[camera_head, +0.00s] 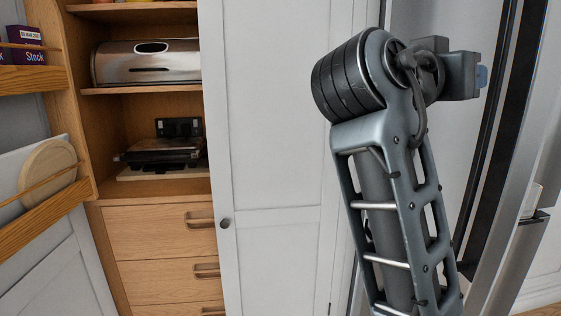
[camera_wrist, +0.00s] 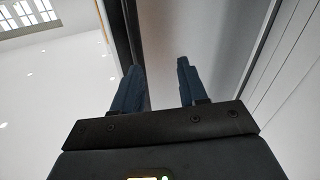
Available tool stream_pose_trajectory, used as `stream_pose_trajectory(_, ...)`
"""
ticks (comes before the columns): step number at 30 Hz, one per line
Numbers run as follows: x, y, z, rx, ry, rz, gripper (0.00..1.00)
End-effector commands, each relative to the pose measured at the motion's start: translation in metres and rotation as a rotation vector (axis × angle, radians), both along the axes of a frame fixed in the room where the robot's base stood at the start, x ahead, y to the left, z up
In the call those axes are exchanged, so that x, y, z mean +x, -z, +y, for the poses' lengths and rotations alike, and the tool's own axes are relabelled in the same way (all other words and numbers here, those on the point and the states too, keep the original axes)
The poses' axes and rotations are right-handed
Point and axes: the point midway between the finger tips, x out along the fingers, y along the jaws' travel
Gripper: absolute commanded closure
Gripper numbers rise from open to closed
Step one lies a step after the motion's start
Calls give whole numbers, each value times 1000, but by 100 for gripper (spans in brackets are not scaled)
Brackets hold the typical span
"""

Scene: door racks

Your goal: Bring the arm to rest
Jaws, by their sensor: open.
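My gripper (camera_wrist: 158,85) shows in the wrist view with its two blue fingers apart and nothing between them. Past the fingers is a smooth grey panel (camera_wrist: 215,35) with a dark edge on its left. I cannot tell how far the fingers are from it. In the head view my arm (camera_head: 385,170) stands bent upright at the right, and my gripper's fingers cannot be made out there.
A white cupboard door (camera_head: 270,120) stands behind my arm's left side. Left of it are wooden shelves with a steel bread bin (camera_head: 148,62), a dark appliance (camera_head: 160,150) and drawers (camera_head: 160,230). An open door rack (camera_head: 50,208) holds a round board (camera_head: 47,168). A grey door with dark seals (camera_head: 500,120) is close on the right.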

Motion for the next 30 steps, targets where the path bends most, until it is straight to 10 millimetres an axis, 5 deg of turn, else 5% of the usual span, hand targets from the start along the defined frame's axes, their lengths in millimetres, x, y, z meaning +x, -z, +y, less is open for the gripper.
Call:
stream_pose_trajectory(1,5,27,0,-24,-39,43,57)
stream_pose_trajectory(6,15,103,6,-92,-188,149,57)
stream_pose_trajectory(14,1,216,19,-143,-415,270,57)
stream_pose_trajectory(21,-43,308,32,-138,-610,342,57)
stream_pose_trajectory(30,-130,392,49,-74,-814,374,57)
